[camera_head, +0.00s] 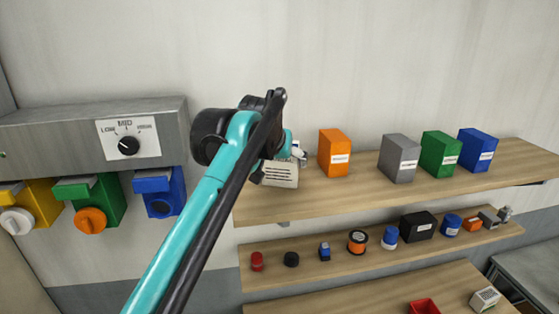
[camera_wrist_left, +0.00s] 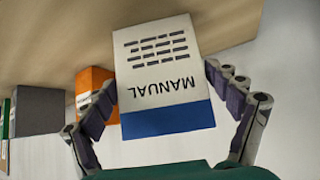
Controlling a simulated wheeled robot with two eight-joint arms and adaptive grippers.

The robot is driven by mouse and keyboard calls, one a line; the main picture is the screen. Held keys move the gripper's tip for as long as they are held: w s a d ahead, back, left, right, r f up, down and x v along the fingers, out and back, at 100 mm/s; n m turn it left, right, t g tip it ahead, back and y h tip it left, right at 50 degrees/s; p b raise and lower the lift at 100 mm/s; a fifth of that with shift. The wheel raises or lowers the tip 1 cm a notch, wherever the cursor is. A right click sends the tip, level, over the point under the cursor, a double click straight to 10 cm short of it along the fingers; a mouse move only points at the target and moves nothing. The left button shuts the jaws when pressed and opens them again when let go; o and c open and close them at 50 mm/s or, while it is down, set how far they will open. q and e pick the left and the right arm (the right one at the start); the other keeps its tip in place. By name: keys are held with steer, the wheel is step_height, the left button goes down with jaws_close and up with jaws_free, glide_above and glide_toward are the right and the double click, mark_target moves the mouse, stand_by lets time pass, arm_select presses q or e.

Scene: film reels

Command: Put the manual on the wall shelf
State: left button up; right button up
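The manual (camera_wrist_left: 165,75) is a white booklet with dark text lines and a blue band. In the head view the manual (camera_head: 280,174) shows at the left end of the upper wooden wall shelf (camera_head: 340,190), partly behind my left arm. I cannot tell whether it touches the shelf. My left gripper (camera_head: 290,155) is mostly hidden behind its wrist. My right gripper is not in view.
An orange box (camera_head: 334,153) stands on the shelf just right of the manual, then grey (camera_head: 399,158), green (camera_head: 440,154) and blue (camera_head: 477,150) boxes. A lower shelf (camera_head: 330,272) holds several small items. A control panel (camera_head: 60,140) is at the left.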

arm_select(q)
steer(key=shift+w, duration=0.15)
steer(key=shift+r, duration=0.2)
steer(key=v, duration=1.2)
steer(key=shift+b, duration=0.45)
steer(key=s+a+f, duration=0.5)
steer(key=s+f, duration=0.2)
steer(key=f, duration=0.6)
steer(key=s+a+f+n+g+y, duration=0.1)
steer(key=s+a+f, duration=0.4)
steer(key=f, duration=0.8)
steer(key=s+a+f+n+g, duration=0.1)
steer(key=s+a+f, duration=0.5)
steer(key=s+f, duration=0.4)
step_height(320, 180, down, 4)
steer(key=shift+f+y, duration=0.1)
steer(key=shift+y, duration=0.3)
steer(key=shift+s, duration=0.15)
step_height(320, 180, down, 34)
steer(key=b, duration=3.4)
steer(key=shift+f+b, duration=0.2)
steer(key=shift+b, duration=0.1)
